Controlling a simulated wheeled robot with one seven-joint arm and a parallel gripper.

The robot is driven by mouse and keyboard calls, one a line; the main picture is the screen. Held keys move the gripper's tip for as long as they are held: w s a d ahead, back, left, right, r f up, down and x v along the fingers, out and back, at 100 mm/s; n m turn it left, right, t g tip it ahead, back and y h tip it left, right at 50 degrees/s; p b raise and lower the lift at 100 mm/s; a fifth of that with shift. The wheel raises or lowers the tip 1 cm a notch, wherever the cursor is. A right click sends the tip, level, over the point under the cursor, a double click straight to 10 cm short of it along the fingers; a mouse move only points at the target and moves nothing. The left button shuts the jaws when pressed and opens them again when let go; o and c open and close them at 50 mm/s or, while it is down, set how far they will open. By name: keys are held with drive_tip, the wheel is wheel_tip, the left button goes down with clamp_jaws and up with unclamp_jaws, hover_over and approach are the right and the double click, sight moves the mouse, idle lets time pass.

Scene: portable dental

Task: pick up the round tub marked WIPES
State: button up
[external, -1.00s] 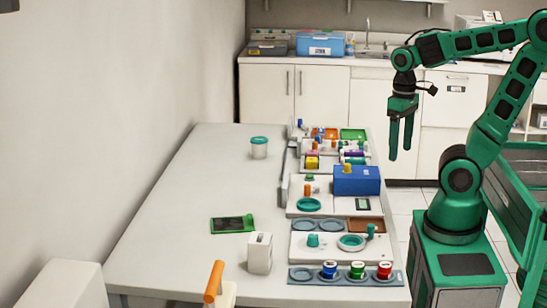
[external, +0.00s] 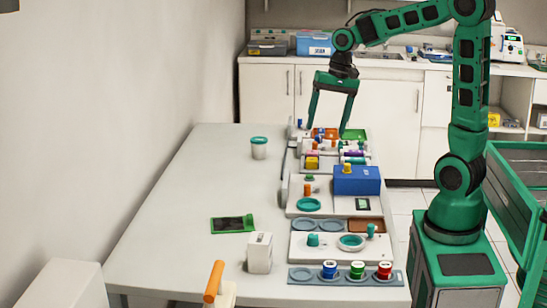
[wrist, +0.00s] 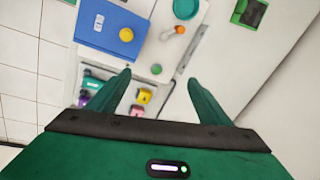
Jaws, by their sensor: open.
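A round white tub with a teal lid (external: 259,148) stands upright on the far left part of the table in the external view. Its marking is too small to read, but it is the only round tub of that kind I see. It does not show in the wrist view. My gripper (external: 328,130) is open and empty, pointing down above the far right end of the table, to the right of the tub and higher. Its two green fingers also show in the wrist view (wrist: 160,76), spread apart with nothing between them.
A blue box (external: 357,182) sits on the trays along the table's right side. Several small coloured items crowd the far trays. The table's left side (external: 190,180) is mostly clear.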

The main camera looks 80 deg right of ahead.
sight(265, 138)
drive_tip(key=w+d+f+m+t+y, duration=0.3)
drive_tip(key=w+d+m+t, duration=0.2)
drive_tip(key=w+d+m, duration=0.65)
drive_tip(key=w+d+r+m+t+y, duration=0.1)
drive_tip(key=d+m+t, duration=0.2)
drive_tip(key=d, duration=0.5)
drive_tip(key=w+d+r+m+t, duration=0.1)
drive_tip(key=w+d+m+t, duration=0.15)
drive_tip(key=d, duration=0.65)
drive_tip(key=shift+m, duration=0.3)
drive_tip(key=f, duration=1.2)
drive_tip(key=shift+s, duration=0.35)
drive_tip(key=x, duration=0.5)
drive_tip(key=shift+w+f, duration=0.15)
drive_tip(key=shift+r+x, duration=0.1)
drive_tip(key=shift+x, duration=1.25)
drive_tip(key=shift+r+x, duration=0.15)
drive_tip(key=shift+x, duration=1.15)
drive_tip(key=shift+w, duration=0.1)
drive_tip(key=shift+c, duration=0.6)
